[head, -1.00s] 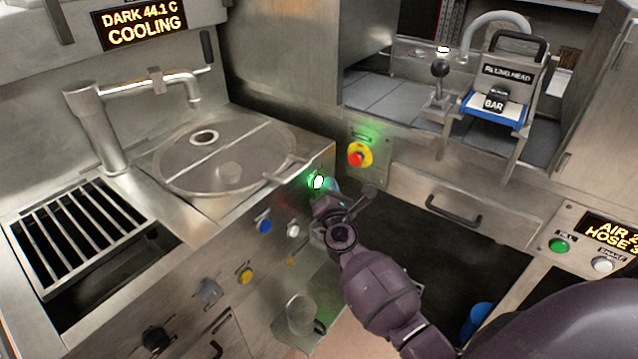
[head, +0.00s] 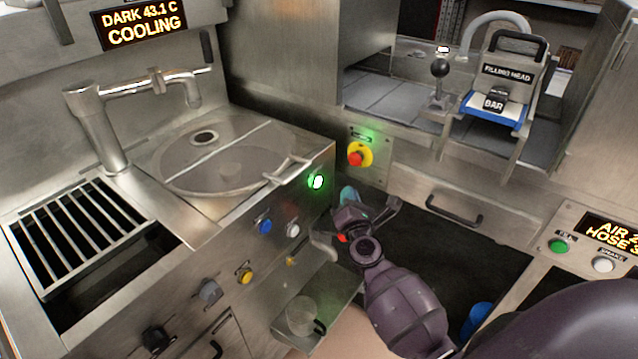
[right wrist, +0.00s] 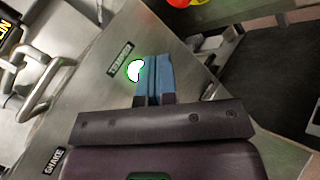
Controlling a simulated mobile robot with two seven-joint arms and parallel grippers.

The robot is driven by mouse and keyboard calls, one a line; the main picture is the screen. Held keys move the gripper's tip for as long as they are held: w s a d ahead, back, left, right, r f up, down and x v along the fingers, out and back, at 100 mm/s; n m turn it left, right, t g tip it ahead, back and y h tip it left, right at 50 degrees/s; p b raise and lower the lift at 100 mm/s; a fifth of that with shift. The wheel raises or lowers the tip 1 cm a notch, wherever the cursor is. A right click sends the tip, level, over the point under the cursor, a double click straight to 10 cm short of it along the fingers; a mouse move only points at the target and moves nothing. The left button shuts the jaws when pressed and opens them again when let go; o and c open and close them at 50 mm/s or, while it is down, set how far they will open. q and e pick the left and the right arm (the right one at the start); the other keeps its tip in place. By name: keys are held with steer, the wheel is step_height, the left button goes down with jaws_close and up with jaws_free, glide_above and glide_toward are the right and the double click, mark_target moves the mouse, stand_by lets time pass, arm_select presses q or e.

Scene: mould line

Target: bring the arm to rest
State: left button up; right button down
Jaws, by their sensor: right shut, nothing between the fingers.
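My right gripper (head: 348,196) is in the middle of the head view, in front of the steel panel and to the right of the lit green button (head: 317,181). A gap shows between its blue-green fingertips and that button. In the right wrist view my right gripper's blue fingers (right wrist: 153,78) are together and empty, and they partly overlap the lit green button (right wrist: 135,70). The dark purple right arm reaches in from the lower right. My left gripper is not in view.
A round lidded pot (head: 225,155) sits in the counter, with a tap (head: 140,88) behind. A small tray holding a clear cup (head: 302,315) juts out below the knobs. A red stop button (head: 356,157) and a drawer handle (head: 453,210) lie beyond the gripper.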

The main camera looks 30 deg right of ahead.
stand_by(0.5)
steer(key=s+a+m+y, duration=0.1)
steer(key=a+m+y, duration=0.2)
steer(key=m, duration=0.9)
steer(key=s+a+f+m+y, duration=0.1)
steer(key=a+m+y, duration=0.25)
steer(key=m, duration=0.85)
steer(key=s+a+m+y, duration=0.2)
steer(key=a+m, duration=0.2)
steer(key=m, duration=0.8)
steer(key=s+f+n+g, duration=0.2)
steer(key=s+f+n, duration=0.2)
steer(key=s, duration=0.3)
steer(key=s+f+n+g, duration=0.2)
steer(key=s+f+n, duration=0.2)
steer(key=s, duration=0.4)
steer(key=s+a+f+n+g, duration=0.1)
steer(key=s+f+n+g, duration=0.2)
steer(key=s+f+n, duration=0.2)
steer(key=s+f+h, duration=0.1)
steer(key=s, duration=0.2)
steer(key=shift+a, duration=0.15)
